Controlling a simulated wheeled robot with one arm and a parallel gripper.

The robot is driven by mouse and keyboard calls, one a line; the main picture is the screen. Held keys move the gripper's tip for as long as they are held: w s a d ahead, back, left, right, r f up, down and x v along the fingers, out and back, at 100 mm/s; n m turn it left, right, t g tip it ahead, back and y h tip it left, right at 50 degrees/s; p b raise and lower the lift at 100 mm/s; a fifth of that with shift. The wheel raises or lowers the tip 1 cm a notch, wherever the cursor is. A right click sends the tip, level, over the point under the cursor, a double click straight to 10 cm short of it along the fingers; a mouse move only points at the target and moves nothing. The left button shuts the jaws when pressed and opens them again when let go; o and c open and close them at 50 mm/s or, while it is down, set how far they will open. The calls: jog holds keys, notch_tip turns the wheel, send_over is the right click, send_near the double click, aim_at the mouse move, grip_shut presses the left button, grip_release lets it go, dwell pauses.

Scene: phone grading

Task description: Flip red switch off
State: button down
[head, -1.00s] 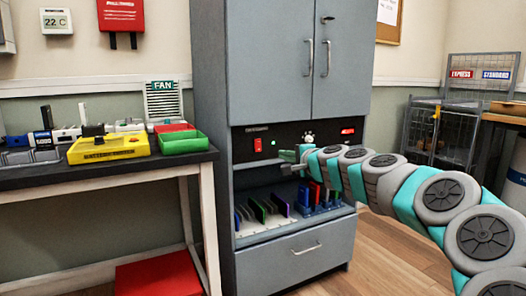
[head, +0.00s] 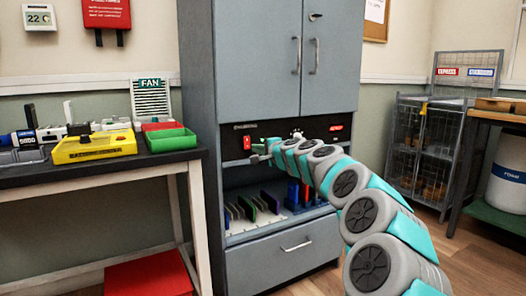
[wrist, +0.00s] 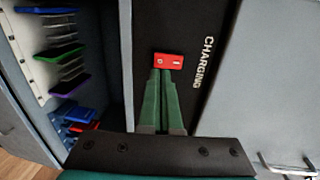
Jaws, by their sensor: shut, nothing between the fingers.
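The red switch (head: 248,142) is set in the black panel (head: 277,131) of the grey cabinet, left of a white knob (head: 297,134). In the wrist view the red switch (wrist: 168,60) is a small red rocker with white marks, beside the word CHARGING. My gripper (head: 254,154) is shut and empty, just below and right of the switch in the head view. In the wrist view the green fingertips of my gripper (wrist: 166,71) lie together at the switch's lower edge. I cannot tell whether they touch it. The rocker's exact tilt is too small to judge.
Below the panel, an open bay holds several upright phones (head: 270,202) in a rack. A drawer (head: 296,247) is under it. A wire cage (head: 422,150) stands at right.

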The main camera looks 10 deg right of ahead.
aim_at(248, 147)
jog(key=shift+x, duration=1.9)
jog(key=shift+f, duration=0.1)
jog(key=shift+w+a, duration=0.1)
jog(key=shift+s+d+f, duration=0.2)
jog(key=shift+s, duration=0.2)
jog(key=s+d+f+b, duration=0.1)
jog(key=s+d, duration=0.3)
jog(key=s, duration=0.8)
jog(key=shift+s+f, duration=0.25)
jog(key=shift+f, duration=0.05)
jog(key=shift+a, duration=0.1)
